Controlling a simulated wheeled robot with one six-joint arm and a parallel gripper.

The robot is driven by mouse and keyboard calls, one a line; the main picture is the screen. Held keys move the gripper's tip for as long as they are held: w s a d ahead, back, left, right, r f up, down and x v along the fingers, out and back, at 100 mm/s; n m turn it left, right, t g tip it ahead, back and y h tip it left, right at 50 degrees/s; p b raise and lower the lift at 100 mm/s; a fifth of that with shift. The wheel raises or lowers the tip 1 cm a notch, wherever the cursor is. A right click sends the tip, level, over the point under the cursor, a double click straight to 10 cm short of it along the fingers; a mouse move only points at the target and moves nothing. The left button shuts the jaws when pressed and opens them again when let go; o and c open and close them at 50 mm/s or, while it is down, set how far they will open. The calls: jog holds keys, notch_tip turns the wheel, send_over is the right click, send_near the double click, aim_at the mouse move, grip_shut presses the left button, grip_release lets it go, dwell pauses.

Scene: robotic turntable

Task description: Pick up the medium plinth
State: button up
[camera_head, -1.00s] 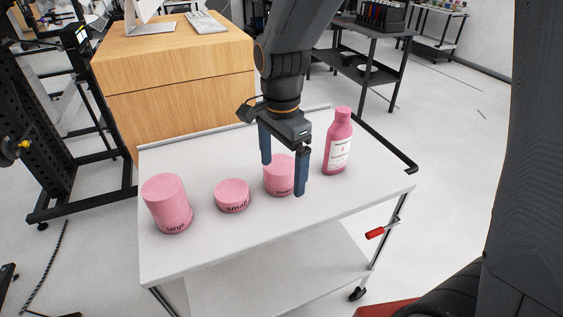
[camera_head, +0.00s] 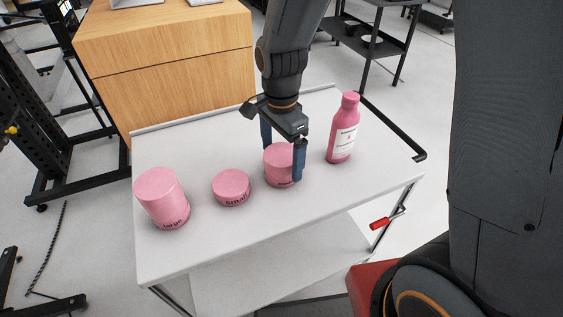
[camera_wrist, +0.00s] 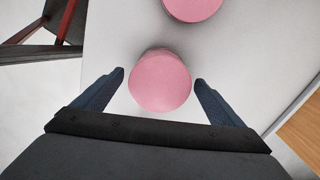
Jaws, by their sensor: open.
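The medium plinth (camera_head: 276,168), a pink cylinder with its label partly hidden by a finger, stands upright on the white cart top (camera_head: 225,243). My gripper (camera_head: 282,158) points down at it and is open, with one blue finger behind the plinth and one in front at its right. In the wrist view the plinth's round top (camera_wrist: 160,80) lies between the two open fingertips, with a gap showing on each side. The front finger hides part of the plinth's side in the head view.
The small plinth (camera_head: 231,188) and the taller large plinth (camera_head: 163,199) stand to the left. A pink bottle (camera_head: 343,130) stands close by on the right. A pink round top (camera_wrist: 193,7) shows at the wrist view's upper edge. A wooden cabinet (camera_head: 170,85) stands behind the cart.

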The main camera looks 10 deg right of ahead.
jog(key=shift+f, duration=1.05)
jog(key=c, duration=1.2)
jog(key=shift+c, duration=0.4)
jog(key=shift+r, duration=0.15)
